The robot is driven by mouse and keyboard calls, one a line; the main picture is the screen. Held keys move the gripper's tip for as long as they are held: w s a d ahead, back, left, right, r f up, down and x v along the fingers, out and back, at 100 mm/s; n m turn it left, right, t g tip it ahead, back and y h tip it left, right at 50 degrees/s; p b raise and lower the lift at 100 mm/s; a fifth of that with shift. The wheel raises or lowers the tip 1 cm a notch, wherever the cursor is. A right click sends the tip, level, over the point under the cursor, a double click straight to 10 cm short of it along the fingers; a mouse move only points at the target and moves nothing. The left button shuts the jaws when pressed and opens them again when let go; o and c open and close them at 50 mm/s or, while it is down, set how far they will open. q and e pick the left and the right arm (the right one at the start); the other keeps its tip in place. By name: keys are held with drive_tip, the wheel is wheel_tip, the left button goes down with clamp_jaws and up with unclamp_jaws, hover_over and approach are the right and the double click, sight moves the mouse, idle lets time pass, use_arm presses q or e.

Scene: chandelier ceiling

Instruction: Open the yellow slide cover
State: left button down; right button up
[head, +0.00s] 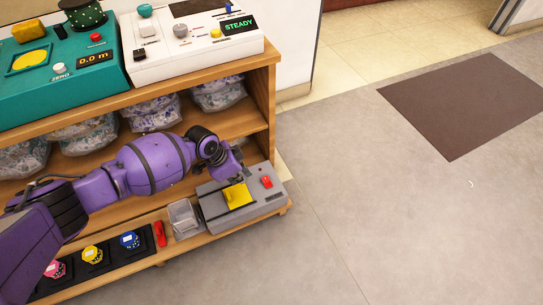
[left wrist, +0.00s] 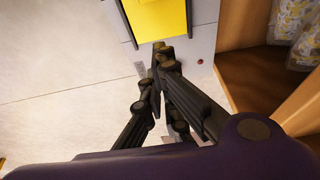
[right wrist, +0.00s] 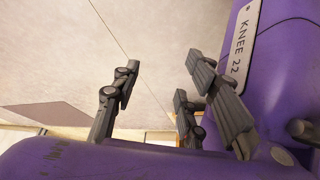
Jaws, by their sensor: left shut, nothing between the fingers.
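The yellow slide cover (head: 237,196) lies on top of a grey box (head: 262,204) on the shelf unit's lowest board. The cover also shows at the top of the left wrist view (left wrist: 162,18), within a dark frame. My left gripper (head: 238,177) is shut and empty, at the back edge of the cover in the head view. In the left wrist view its closed fingertips (left wrist: 163,55) are just beside the cover's near edge; I cannot tell whether they touch. My right gripper (right wrist: 160,85) shows only in the right wrist view, fingers apart, holding nothing, above floor.
A red switch (head: 267,182) is on the grey box. A clear container (head: 184,216), a red object (head: 160,234) and a black tray (head: 112,262) with coloured pieces stand to its left. Open floor (head: 350,190) lies right.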

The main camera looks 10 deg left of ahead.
sight(244, 195)
use_arm(q)
drive_tip(key=b+x, duration=0.3)
drive_tip(key=x, duration=0.5)
drive_tip(key=shift+f+b, duration=0.2)
drive_tip(key=shift+b, duration=0.1)
drive_tip(key=shift+s+a+r, duration=0.15)
drive_tip(key=shift+s+a, duration=0.25)
drive_tip(key=shift+a, duration=0.2)
drive_tip(key=shift+s+a+r, duration=0.15)
drive_tip(key=shift+s+a, duration=0.2)
drive_tip(key=shift+a, duration=0.3)
drive_tip(key=shift+s+a, duration=0.4)
drive_tip(key=shift+a, duration=0.1)
drive_tip(key=s+a, duration=0.1)
drive_tip(key=a, duration=0.1)
drive_tip(key=s+a+p, duration=0.1)
drive_tip(key=s+a, duration=0.2)
drive_tip(key=a, duration=0.1)
drive_tip(key=shift+s+a+p, duration=0.35)
drive_tip(key=shift+a, duration=0.05)
